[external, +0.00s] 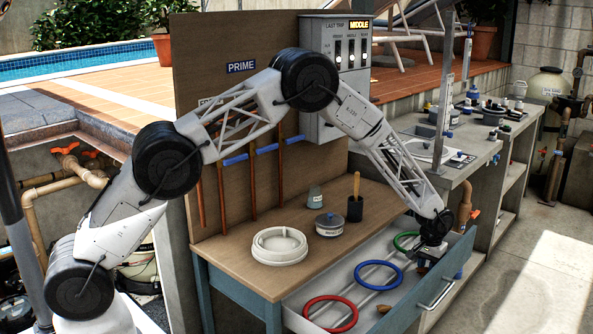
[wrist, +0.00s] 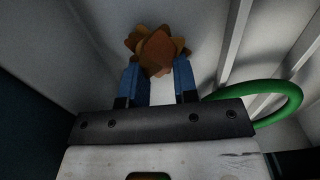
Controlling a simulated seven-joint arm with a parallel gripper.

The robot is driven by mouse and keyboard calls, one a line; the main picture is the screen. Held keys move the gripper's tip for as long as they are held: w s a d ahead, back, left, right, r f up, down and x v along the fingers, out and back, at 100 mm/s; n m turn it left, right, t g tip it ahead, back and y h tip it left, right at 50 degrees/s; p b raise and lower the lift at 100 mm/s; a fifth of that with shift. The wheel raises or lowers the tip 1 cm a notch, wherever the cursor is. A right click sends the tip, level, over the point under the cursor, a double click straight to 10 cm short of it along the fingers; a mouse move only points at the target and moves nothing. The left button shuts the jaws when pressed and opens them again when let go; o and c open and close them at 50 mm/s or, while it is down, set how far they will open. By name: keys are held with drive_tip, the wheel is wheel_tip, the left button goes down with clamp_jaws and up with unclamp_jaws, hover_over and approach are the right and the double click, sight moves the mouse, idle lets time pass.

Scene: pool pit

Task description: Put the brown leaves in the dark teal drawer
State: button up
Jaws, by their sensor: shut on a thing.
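The brown leaves (wrist: 158,46) are a small orange-brown clump at the fingertips of my gripper (wrist: 160,80), between its two blue fingers. My gripper is shut on them. In the external view my gripper (external: 426,262) points down inside the open drawer (external: 452,284), at its right end; the leaves there are hidden or too small to make out. The drawer has a dark teal front and a pale inside, and it is pulled out from under the wooden bench. In the wrist view the pale drawer surface lies close behind the leaves.
A green ring (external: 405,241) lies beside my gripper. A blue ring (external: 378,274), a red ring (external: 330,313) and a small brown thing (external: 384,308) are also in the drawer. A white ring (external: 279,246), a lidded pot (external: 329,224) and a dark holder (external: 355,208) stand on the bench.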

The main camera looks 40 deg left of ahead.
drive_tip(key=shift+f, duration=0.1)
drive_tip(key=o, duration=0.9)
wheel_tip(320, 180, up, 12)
drive_tip(key=shift+r, duration=0.1)
idle(0.4)
idle(0.5)
